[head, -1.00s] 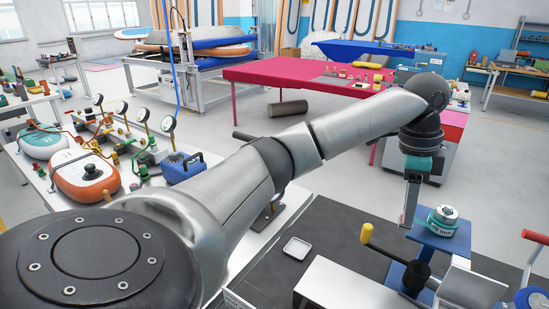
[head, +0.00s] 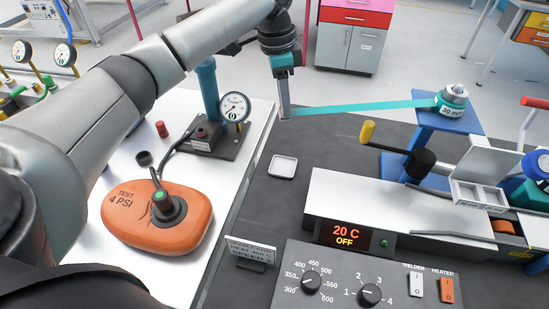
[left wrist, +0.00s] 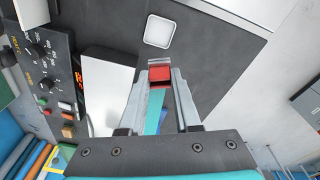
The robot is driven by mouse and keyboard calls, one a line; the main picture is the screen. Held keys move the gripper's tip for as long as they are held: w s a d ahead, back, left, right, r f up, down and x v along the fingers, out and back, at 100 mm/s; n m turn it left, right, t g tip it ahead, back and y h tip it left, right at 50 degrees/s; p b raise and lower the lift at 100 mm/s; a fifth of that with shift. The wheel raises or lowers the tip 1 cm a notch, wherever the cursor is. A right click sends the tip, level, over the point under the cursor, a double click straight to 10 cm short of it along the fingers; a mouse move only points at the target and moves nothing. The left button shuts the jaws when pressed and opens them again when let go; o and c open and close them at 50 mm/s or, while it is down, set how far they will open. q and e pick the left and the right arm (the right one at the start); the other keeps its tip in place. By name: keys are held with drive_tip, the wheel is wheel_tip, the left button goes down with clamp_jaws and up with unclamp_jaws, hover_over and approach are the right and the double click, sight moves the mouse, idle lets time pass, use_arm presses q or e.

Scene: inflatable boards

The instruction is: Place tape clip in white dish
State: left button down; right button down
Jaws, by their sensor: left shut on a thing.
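My left gripper (head: 285,108) hangs above the dark mat, pointing down. In the left wrist view its two fingers are shut on a small red tape clip (left wrist: 160,76) at the end of a teal tape (left wrist: 154,115). In the head view the teal tape (head: 365,106) stretches from the gripper right to the tape roll (head: 453,98) on a blue stand; the clip cannot be made out there. The small square white dish (head: 283,167) lies on the mat, nearer the camera than the gripper. The dish (left wrist: 159,31) looks empty. My right gripper is not in view.
A white-topped welder (head: 370,205) with a yellow-knobbed lever (head: 367,132) stands right of the dish. A gauge (head: 234,107) stands left of the gripper. The mat around the dish is clear.

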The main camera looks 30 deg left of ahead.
use_arm(q)
drive_tip(key=shift+f+b, duration=1.75)
drive_tip(key=shift+f, duration=6.85)
drive_tip(key=shift+f, duration=0.1)
drive_tip(key=c, duration=0.6)
unclamp_jaws()
drive_tip(key=r+p, duration=0.1)
drive_tip(key=r, duration=0.3)
drive_tip(key=r+p, duration=0.1)
drive_tip(key=r, duration=0.3)
drive_tip(key=a+r+p, duration=0.1)
drive_tip(key=r, duration=0.3)
drive_tip(key=shift+s+r, duration=0.1)
drive_tip(key=shift+s, duration=0.3)
